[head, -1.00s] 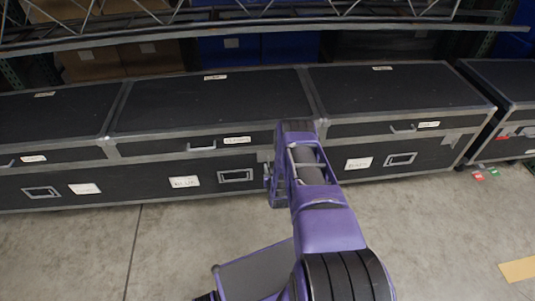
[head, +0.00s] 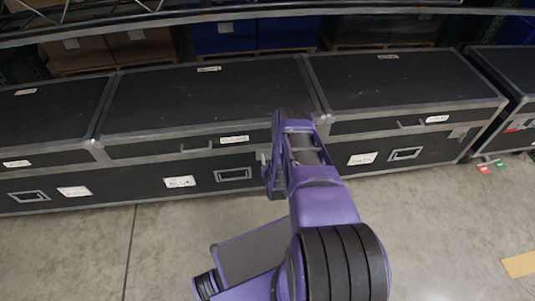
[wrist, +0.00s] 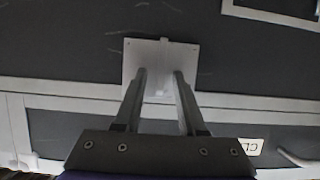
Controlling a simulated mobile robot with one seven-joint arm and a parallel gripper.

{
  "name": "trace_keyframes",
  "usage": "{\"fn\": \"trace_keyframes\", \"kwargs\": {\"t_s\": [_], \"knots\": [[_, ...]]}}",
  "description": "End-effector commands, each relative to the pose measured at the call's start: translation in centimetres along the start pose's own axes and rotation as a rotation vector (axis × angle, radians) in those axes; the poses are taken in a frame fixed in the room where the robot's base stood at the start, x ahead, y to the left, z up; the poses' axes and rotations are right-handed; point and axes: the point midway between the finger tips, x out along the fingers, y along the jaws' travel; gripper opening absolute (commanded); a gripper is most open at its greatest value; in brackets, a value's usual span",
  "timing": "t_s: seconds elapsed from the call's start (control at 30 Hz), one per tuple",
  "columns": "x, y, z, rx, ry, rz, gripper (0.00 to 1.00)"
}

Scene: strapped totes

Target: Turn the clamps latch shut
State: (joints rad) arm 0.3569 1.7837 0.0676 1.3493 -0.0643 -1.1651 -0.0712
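The clamp latch (wrist: 134,57) is a pale metal plate on the dark front of a case, in the wrist view. It straddles the grey edge strip and has a small tab at its far edge. My gripper (wrist: 159,75) is open, with its two fingers apart over the plate, one on each side of its middle. A small pale part shows between the fingers. I cannot tell whether the fingers touch it. In the head view my arm hides most of the latch and the gripper, at the right end of the middle case (head: 205,95).
A right case (head: 400,85) and a left case (head: 45,115) stand tight beside the middle one. A further case (head: 513,75) stands at far right. A metal truss (head: 230,17) runs above them.

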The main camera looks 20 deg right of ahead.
Motion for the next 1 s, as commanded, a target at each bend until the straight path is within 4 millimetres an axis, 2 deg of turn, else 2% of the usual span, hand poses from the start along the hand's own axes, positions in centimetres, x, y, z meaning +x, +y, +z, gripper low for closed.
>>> {"fn": "trace_keyframes", "kwargs": {"t_s": [0.37,0.5,0.6,1.0], "knots": [[-0.06,0.01,0.13,0.000,0.000,0.000,0.40],[-0.06,0.01,0.12,0.000,0.000,0.000,0.15],[-0.06,0.01,0.12,0.000,0.000,0.000,0.00],[-0.04,0.06,0.09,0.013,0.000,-0.004,0.00]]}}
